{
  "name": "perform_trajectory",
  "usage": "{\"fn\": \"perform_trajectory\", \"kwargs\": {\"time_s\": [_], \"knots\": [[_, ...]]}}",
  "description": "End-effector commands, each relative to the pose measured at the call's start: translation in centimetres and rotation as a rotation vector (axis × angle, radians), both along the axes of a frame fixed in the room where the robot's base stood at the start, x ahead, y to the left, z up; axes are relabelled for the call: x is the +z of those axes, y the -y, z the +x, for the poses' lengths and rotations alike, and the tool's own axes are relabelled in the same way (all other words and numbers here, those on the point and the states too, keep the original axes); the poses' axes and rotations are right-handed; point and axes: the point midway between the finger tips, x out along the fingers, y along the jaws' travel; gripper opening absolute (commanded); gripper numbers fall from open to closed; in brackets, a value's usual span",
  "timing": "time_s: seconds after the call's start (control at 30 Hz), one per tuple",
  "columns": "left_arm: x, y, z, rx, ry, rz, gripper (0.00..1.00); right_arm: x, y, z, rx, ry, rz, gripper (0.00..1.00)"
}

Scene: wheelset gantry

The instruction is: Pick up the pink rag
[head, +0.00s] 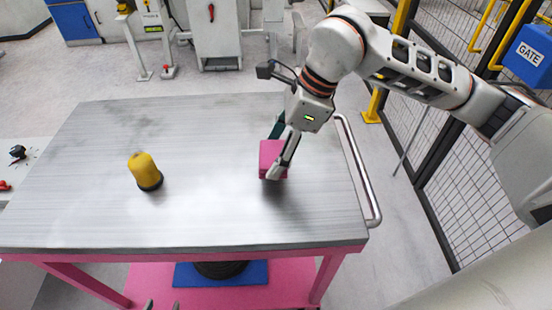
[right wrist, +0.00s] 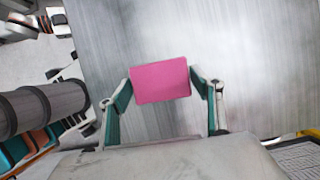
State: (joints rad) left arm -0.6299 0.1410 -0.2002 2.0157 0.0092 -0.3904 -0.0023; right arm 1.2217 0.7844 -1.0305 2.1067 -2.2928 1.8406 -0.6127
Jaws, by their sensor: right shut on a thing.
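The pink rag (head: 271,152) looks like a folded block over the right part of the metal table. My right gripper (head: 279,163) comes down from above and is shut on it. In the right wrist view the pink rag (right wrist: 160,82) sits between both fingers, with a finger touching each side. A dark shadow lies below it in the head view; I cannot tell for sure whether it is clear of the tabletop. Only the fingertips of my left gripper (head: 161,304) show, at the bottom edge, apart with nothing seen between them.
A yellow and black object (head: 146,170) stands on the left part of the metal table (head: 210,215). A metal rail (head: 363,175) runs along the right edge. A mesh fence (head: 455,195) stands to the right. The middle of the tabletop is clear.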

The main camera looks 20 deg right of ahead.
Motion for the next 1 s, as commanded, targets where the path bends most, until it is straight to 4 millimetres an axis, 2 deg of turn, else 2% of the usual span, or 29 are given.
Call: {"fn": "perform_trajectory", "kwargs": {"time_s": [0.03,0.2,0.5,0.73,1.0], "knots": [[0.3,0.0,0.2,0.000,0.005,-0.001,0.40,1.5,0.0,0.1,0.000,0.008,0.000,0.47],[0.8,0.1,0.4,0.000,0.010,-0.006,0.40,5.5,0.0,0.1,0.001,0.009,0.000,0.47],[1.0,0.3,0.1,0.001,0.002,-0.012,0.40,12.0,0.0,0.1,-0.001,0.005,0.000,0.47],[0.3,0.3,-0.9,0.000,-0.019,-0.013,0.40,15.0,0.0,0.0,0.000,0.002,0.000,0.47],[0.5,0.3,-0.7,0.001,-0.014,-0.015,0.40,16.2,0.0,0.0,0.001,0.000,0.000,0.47]]}}
